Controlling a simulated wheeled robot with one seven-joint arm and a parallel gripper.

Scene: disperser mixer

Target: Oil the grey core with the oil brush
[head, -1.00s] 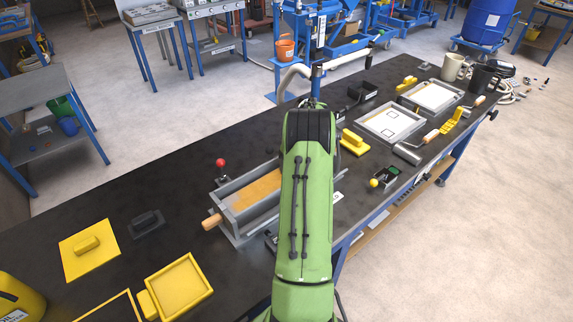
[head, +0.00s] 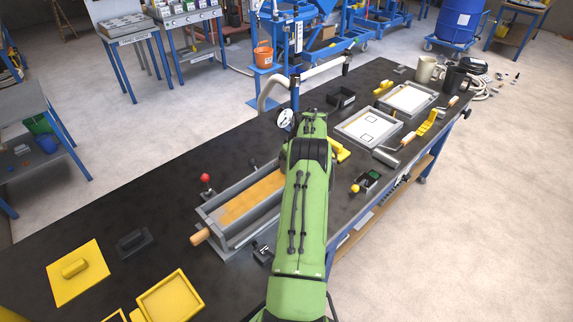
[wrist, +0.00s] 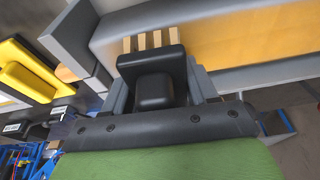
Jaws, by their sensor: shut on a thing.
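My gripper (wrist: 160,85) shows in the wrist view, its grey fingers shut on the black body of the oil brush (wrist: 152,62). Several tan bristle strips stick out at the brush's far end. The bristles appear close to a long grey box (wrist: 105,40) with an orange-tan inside; I cannot tell whether they touch it. In the head view this grey box (head: 228,247) lies on the bench left of my green arm, with a wooden handle (head: 200,236) at its near end. I cannot tell which part is the grey core. My arm hides gripper and brush there.
A red-knobbed lever (head: 205,178) stands at the box's left side. Yellow plate (head: 77,272), yellow tray (head: 170,297) and black block (head: 133,242) lie at the near left. Two grey trays (head: 368,128) (head: 408,98), a roller (head: 386,158) and mugs (head: 427,69) stand farther right. The bench's far-left stretch is clear.

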